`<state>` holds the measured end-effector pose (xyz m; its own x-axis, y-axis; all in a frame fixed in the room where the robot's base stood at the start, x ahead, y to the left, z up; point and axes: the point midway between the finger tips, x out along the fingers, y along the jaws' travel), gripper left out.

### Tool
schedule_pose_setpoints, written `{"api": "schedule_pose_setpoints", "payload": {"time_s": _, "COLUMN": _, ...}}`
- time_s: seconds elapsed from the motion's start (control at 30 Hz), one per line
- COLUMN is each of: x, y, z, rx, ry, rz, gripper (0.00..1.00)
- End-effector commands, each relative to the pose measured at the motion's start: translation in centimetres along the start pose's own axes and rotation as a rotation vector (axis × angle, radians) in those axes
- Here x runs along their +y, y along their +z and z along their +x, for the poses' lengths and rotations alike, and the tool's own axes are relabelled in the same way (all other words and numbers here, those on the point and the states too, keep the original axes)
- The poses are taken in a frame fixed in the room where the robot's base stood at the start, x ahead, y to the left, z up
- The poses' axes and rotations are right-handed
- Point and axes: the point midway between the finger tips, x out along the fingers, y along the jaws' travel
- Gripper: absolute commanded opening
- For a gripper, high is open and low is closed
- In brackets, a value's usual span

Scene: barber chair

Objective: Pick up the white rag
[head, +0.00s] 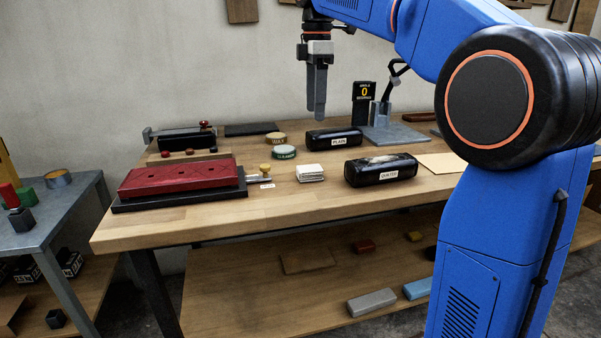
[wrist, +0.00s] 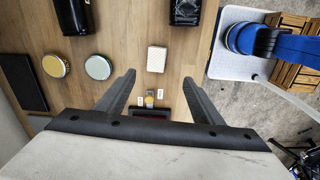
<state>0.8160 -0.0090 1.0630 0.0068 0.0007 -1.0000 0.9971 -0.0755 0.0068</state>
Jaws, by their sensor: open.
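The white rag (head: 310,173) is a small folded stack lying flat on the wooden workbench, between the red tufted pad and the black rolls. In the wrist view the white rag (wrist: 157,59) lies just ahead of the gap between my fingers, on the bare wood. My gripper (head: 317,115) hangs pointing down, well above the bench, over its back part. Its two fingers are apart and empty in the wrist view (wrist: 160,85). The rag is fully visible and nothing touches it.
The red pad (head: 180,177) on its black base and a brass-knobbed tool (head: 265,169) are left of the rag. A black roll (head: 380,171) is close on its right, another (head: 334,138) behind. Round tins (head: 284,153) stand behind left. Bare wood (head: 300,200) lies in front.

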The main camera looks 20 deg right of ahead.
Motion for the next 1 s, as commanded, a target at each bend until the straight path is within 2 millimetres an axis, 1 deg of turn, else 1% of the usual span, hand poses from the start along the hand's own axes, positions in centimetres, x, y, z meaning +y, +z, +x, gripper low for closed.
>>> {"api": "schedule_pose_setpoints", "payload": {"time_s": 0.03, "x": 0.4, "y": -0.1, "z": -0.1, "rx": 0.0, "ry": -0.003, "rz": -0.015, "gripper": 0.61}}
{"api": "schedule_pose_setpoints", "payload": {"time_s": 0.17, "x": 0.6, "y": -0.2, "z": 0.3, "rx": -0.001, "ry": -0.008, "rz": -0.033, "gripper": 0.61}}
{"api": "schedule_pose_setpoints", "payload": {"time_s": 0.27, "x": 0.5, "y": -0.2, "z": 1.6, "rx": -0.002, "ry": -0.01, "rz": -0.033, "gripper": 0.61}}
{"api": "schedule_pose_setpoints", "payload": {"time_s": 0.7, "x": 0.5, "y": -0.2, "z": 9.3, "rx": -0.002, "ry": -0.009, "rz": -0.031, "gripper": 0.61}}
{"api": "schedule_pose_setpoints", "payload": {"time_s": 0.83, "x": 0.5, "y": -0.2, "z": 11.0, "rx": -0.002, "ry": -0.009, "rz": -0.031, "gripper": 0.61}}
{"api": "schedule_pose_setpoints", "payload": {"time_s": 1.0, "x": 0.5, "y": -0.3, "z": 12.0, "rx": -0.001, "ry": -0.007, "rz": -0.031, "gripper": 0.61}}
